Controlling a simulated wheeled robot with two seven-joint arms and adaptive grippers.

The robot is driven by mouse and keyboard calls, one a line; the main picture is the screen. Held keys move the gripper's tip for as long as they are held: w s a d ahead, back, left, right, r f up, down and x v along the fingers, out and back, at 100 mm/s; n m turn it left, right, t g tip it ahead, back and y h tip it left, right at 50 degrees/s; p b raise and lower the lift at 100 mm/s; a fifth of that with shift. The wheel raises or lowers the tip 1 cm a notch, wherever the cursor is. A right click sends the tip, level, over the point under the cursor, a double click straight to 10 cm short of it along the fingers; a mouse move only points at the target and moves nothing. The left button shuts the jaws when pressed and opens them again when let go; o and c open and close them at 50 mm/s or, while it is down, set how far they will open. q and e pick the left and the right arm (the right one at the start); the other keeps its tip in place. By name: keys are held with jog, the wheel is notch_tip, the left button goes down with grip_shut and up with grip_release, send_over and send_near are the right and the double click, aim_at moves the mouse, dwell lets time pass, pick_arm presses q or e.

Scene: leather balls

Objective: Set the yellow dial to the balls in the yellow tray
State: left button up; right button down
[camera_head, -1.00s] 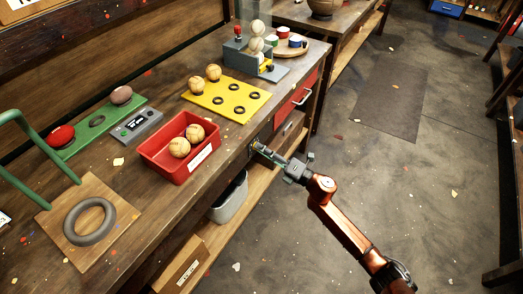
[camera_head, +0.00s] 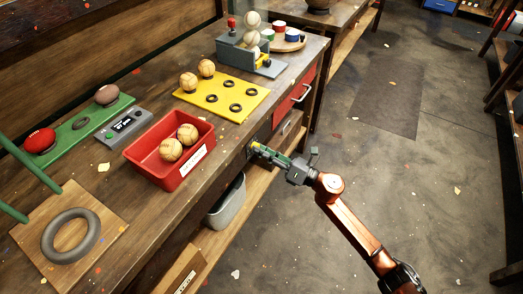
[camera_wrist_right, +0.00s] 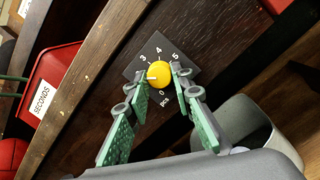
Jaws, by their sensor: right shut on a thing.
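The yellow dial (camera_wrist_right: 159,75) is a round knob on a dark plate on the bench front, marked 3, 4, 5, 0 and "pcs". Its white mark points to the left side of the plate; a finger hides the numbers just below it. My right gripper (camera_wrist_right: 157,82) has its green fingers on both sides of the knob, shut on it. In the head view my right gripper (camera_head: 259,148) is at the bench front. The yellow tray (camera_head: 222,99) on the bench holds two tan balls (camera_head: 197,75) at its back left; several dark rings there are empty. My left gripper is not in view.
A red bin (camera_head: 160,178) labelled SECONDS, with two tan balls, stands near the bench edge. A grey bin (camera_head: 226,203) sits on the shelf below the dial. A green rack (camera_head: 79,124) and a grey device (camera_head: 125,127) stand at the left. The floor at right is open.

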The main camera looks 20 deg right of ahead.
jog(key=shift+f, duration=0.15)
jog(key=c, duration=1.7)
grip_release()
jog(key=v, duration=1.2)
